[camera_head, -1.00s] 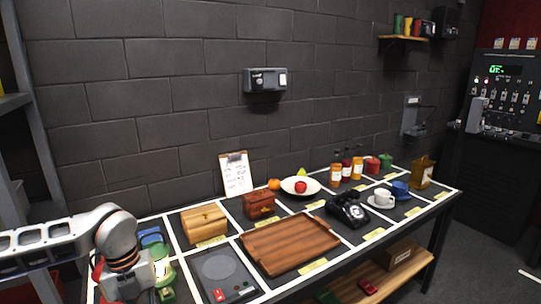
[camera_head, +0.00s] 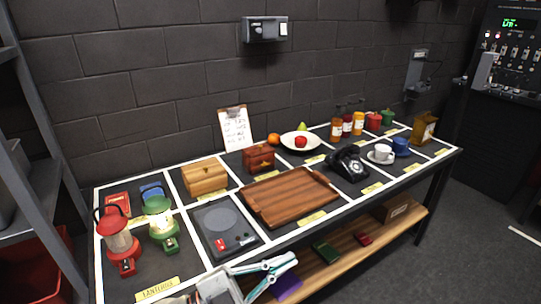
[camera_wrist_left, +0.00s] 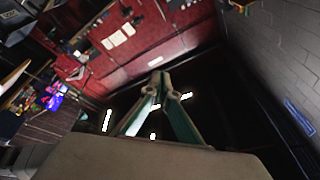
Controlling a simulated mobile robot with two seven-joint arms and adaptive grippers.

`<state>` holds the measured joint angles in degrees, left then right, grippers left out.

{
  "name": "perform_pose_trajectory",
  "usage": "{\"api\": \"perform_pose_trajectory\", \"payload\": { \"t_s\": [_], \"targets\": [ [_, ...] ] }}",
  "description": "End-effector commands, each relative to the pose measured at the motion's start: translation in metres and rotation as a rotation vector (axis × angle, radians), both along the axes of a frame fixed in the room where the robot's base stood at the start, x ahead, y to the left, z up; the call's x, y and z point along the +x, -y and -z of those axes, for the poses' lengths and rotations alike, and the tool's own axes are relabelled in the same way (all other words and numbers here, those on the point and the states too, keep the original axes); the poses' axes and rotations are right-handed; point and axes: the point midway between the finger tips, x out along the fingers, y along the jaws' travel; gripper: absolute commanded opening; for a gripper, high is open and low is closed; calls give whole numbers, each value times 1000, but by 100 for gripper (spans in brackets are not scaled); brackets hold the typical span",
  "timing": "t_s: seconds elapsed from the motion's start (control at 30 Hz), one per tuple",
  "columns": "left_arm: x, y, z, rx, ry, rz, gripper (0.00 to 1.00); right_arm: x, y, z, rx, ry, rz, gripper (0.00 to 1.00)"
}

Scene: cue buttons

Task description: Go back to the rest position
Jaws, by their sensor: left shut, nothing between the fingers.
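My left gripper (camera_head: 292,262) is in the lower middle of the head view, in front of the table's near edge. Its teal-and-grey fingers are shut and hold nothing. In the left wrist view the fingertips (camera_wrist_left: 160,80) meet, with a dark area and a red wall beyond them. My right gripper is not in view. A dark panel with a round plate and a red button (camera_head: 222,243) lies on the table (camera_head: 205,262), behind and left of the gripper. A red lantern (camera_head: 119,243) and a green lantern (camera_head: 162,222) stand at the table's left end.
A wooden tray (camera_head: 290,198), a wooden box (camera_head: 205,178), a black telephone (camera_head: 347,163), a plate with fruit and cups fill the table. A lower shelf (camera_head: 345,249) holds several small things. A metal rack (camera_head: 45,135) stands at left. The floor at right is clear.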

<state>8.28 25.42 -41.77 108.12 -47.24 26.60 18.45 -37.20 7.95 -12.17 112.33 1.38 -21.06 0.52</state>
Motion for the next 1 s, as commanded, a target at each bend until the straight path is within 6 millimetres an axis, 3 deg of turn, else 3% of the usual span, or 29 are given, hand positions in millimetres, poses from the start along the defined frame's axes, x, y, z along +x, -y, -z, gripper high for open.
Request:
{"api": "perform_pose_trajectory", "payload": {
  "t_s": [0.13, 0.27, 0.4, 0.6, 0.8, 1.0],
  "targets": [
    [26, -46, 44, -88, -223, -274, 0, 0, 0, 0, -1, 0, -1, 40],
    [29, -98, 108, -102, -442, -502, 0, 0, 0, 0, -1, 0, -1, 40],
    [4, -151, 186, -70, -678, -698, 0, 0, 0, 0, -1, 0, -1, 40],
    [-57, -205, 271, 1, -947, -870, 0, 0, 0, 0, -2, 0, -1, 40],
    [-96, -226, 307, 44, -1075, -934, 0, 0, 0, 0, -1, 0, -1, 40],
    [-100, -228, 310, 48, -1089, -939, 0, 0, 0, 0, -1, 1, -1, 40]
  ]
}}
